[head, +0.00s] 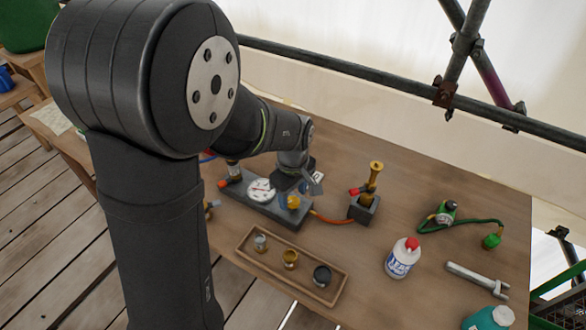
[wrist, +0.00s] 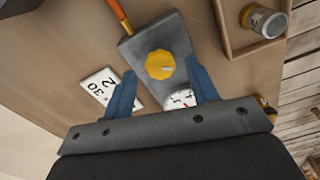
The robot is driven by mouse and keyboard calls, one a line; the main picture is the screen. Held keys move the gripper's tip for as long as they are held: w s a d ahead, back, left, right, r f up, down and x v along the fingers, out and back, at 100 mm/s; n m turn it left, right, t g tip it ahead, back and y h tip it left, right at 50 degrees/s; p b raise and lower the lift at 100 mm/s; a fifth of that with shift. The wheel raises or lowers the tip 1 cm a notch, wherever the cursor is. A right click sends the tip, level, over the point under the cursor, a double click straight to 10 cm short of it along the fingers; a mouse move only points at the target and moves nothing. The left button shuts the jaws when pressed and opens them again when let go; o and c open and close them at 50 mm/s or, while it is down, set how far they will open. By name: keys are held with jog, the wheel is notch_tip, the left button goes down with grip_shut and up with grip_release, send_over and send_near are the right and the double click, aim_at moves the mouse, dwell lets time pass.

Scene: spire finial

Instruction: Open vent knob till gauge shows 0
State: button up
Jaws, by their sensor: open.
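The yellow vent knob (head: 293,202) sits on a dark grey block (head: 233,190). In the wrist view the knob (wrist: 159,64) has a pale mark on its face. My gripper (wrist: 161,72) is open, with one blue finger on each side of the knob in that view. A gap shows between each finger and the knob; whether the tips reach down to its height I cannot tell. The white round gauge (head: 261,189) is on the same block; it also shows in the wrist view (wrist: 181,98), partly covered by a finger. Its reading is too small to tell.
A white card (wrist: 101,87) with numbers lies beside the block. An orange hose (head: 330,218) runs to a brass fitting (head: 374,180). A wooden tray (head: 247,251) with small jars lies in front. A white bottle (head: 402,257) and wrench (head: 476,279) stand and lie at right.

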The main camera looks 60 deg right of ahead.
aim_at(293, 200)
notch_tip(293, 200, up, 16)
dwell(0.3)
dwell(0.5)
notch_tip(293, 200, down, 17)
jog(key=shift+f, duration=0.15)
dwell(0.5)
